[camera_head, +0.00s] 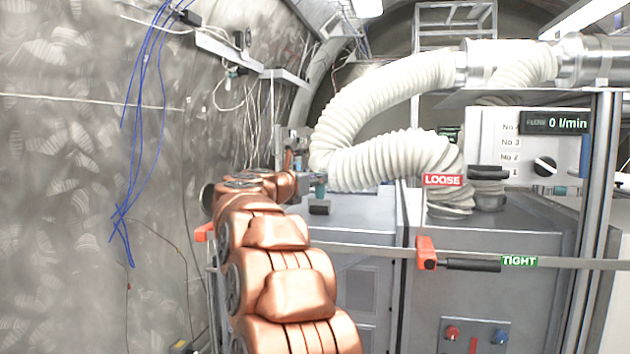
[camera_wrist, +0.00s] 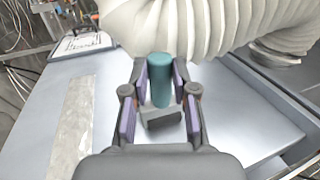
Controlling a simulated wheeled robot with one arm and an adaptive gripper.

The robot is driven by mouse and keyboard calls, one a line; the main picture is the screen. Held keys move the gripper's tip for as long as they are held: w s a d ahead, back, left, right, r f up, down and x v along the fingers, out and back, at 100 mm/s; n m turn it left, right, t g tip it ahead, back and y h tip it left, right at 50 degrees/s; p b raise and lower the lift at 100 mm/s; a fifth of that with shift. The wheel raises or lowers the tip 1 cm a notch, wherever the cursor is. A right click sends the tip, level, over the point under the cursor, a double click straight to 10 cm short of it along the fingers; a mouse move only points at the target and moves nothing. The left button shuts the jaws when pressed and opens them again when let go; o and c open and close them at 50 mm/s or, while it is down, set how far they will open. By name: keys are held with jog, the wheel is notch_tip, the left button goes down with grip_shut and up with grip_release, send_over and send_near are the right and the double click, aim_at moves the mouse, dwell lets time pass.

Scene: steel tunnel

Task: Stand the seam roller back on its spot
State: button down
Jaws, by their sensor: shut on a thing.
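The teal cylinder of what looks like the seam roller (camera_wrist: 161,80) stands roughly upright between the purple-padded fingers of my gripper (camera_wrist: 161,88) in the wrist view. My gripper is shut on it. A dark grey block shows just below the cylinder; I cannot tell whether it belongs to the roller. In the head view a small teal bit of the roller (camera_head: 320,191) shows at the end of my copper-coloured arm, over the grey cabinet top (camera_wrist: 238,118). Whether the roller touches the top is unclear.
A thick white ribbed hose (camera_wrist: 200,25) arches close beyond my gripper. A pale strip (camera_wrist: 72,118) and a dark-edged white board (camera_wrist: 82,46) lie on the left of the top. A red-ended rail (camera_head: 350,249) runs along the cabinet front. The top's right side is bare.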

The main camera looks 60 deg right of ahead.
jog(key=shift+f, duration=0.1)
jog(key=c, duration=0.8)
grip_release()
jog(key=shift+c, duration=0.2)
jog(key=a, duration=1.2)
jog(key=shift+s, duration=0.2)
